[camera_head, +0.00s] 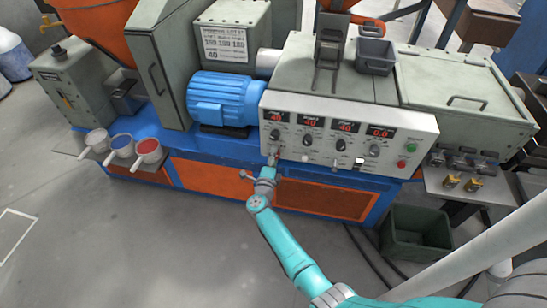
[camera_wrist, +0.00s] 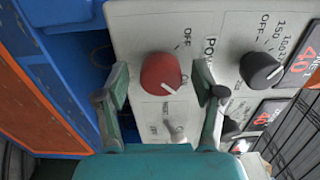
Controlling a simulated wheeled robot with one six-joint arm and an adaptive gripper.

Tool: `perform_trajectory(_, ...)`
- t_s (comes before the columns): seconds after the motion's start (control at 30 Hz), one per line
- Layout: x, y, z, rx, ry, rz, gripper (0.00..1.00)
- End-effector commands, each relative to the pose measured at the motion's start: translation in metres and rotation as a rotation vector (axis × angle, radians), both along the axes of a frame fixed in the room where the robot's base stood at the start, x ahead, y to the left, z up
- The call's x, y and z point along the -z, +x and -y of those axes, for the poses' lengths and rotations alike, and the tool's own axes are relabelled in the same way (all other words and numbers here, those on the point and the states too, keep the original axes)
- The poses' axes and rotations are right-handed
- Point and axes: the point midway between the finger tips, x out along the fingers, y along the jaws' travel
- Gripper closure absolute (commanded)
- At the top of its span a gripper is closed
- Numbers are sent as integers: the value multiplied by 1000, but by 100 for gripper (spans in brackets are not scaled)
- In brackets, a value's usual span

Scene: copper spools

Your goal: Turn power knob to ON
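The red power knob (camera_wrist: 160,73) sits on the light control panel (camera_wrist: 135,28) in the wrist view. A white pointer mark on its face slants toward the lower right. An OFF label is printed above and right of it, and part of a power label is right of it. My gripper (camera_wrist: 160,72) is open, one fingertip on each side of the knob, with visible gaps between fingers and knob. In the head view my gripper (camera_head: 274,162) is at the lower left of the panel (camera_head: 325,160) and partly covers the knob.
A black knob (camera_wrist: 260,70) is right of the red one, and a metal toggle (camera_wrist: 174,130) is just below it. Red number displays (camera_head: 312,122) and more knobs line the panel. A blue motor (camera_head: 222,98) stands left; a dark green bin (camera_head: 415,233) sits on the floor right.

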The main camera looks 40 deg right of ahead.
Motion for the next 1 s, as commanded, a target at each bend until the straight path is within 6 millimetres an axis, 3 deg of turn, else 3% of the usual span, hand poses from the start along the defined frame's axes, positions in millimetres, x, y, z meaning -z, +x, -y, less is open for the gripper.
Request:
perform_trajectory(0.33, 0, -7, -10, -2, 0, 0, 32)
perform_trajectory(0.7, 0, -50, -66, -4, 0, 0, 32)
perform_trajectory(1.0, 0, -71, -93, -2, -1, -1, 32)
